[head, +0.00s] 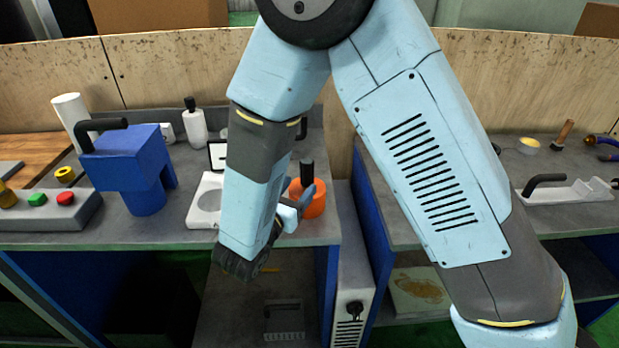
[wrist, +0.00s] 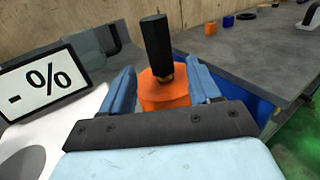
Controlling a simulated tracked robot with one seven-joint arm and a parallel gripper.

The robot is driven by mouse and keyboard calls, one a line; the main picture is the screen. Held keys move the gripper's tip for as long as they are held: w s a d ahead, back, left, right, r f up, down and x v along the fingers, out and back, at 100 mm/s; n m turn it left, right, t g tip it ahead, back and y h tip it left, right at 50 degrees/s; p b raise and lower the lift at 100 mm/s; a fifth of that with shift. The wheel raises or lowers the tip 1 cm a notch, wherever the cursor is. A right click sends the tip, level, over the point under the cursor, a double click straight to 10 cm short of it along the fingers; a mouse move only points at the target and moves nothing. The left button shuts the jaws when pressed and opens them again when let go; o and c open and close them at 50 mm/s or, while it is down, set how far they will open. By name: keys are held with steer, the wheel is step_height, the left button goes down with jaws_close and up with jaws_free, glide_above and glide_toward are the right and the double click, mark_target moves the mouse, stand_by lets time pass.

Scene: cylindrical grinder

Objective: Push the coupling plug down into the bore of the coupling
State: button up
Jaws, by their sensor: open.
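An orange round body (wrist: 164,97), apparently the coupling, stands on the bench; it also shows in the head view (head: 315,203). A black upright piece with a brass-coloured lower end, apparently the coupling plug (wrist: 156,42), stands at its top; it also shows in the head view (head: 307,173). How deep the brass end sits in the bore cannot be seen. My gripper (wrist: 161,80) is open, with one blue finger on each side of the orange body. Whether the fingers touch it is unclear. The gripper is partly hidden by my arm in the head view (head: 298,203).
A display reading "- %" (wrist: 45,82) stands left of the gripper above a white base (wrist: 88,116). A blue device with a black handle (head: 130,160) stands further left, beside a button box (head: 55,212). A gap separates this bench from the right bench (head: 400,222).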

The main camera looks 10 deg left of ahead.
mark_target(304, 182)
steer(key=shift+x, duration=2.75)
steer(key=shift+d, duration=0.1)
steer(key=shift+c, duration=0.3)
steer(key=c, duration=1.1)
